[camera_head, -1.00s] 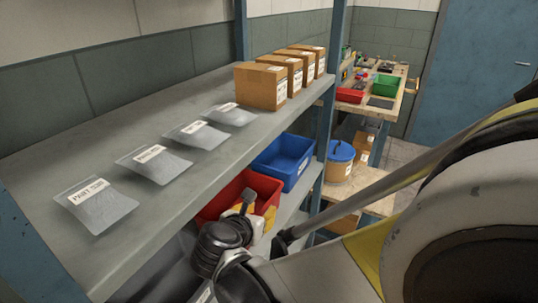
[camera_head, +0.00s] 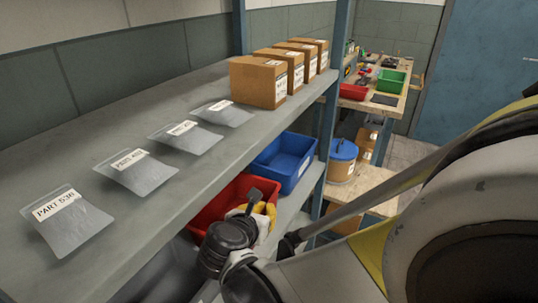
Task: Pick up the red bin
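A red bin (camera_head: 214,206) sits on the lower shelf, left of a blue bin. My gripper (camera_head: 256,196) is at the right side of the red bin, in front of its right end. A dark finger shows there, and the wrist hides part of the bin. Something yellow and white shows beside the finger; I cannot tell what it is. Whether my gripper is open or shut, or touches the bin, I cannot tell. A smaller red bin (camera_head: 352,91) stands on the far workbench.
The blue bin (camera_head: 284,160) stands on the lower shelf next to the red bin. The upper shelf (camera_head: 110,235) overhangs and carries flat bags and cardboard boxes (camera_head: 258,83). A blue upright (camera_head: 329,115) stands right of the bins. A blue-lidded tub (camera_head: 342,160) is beyond.

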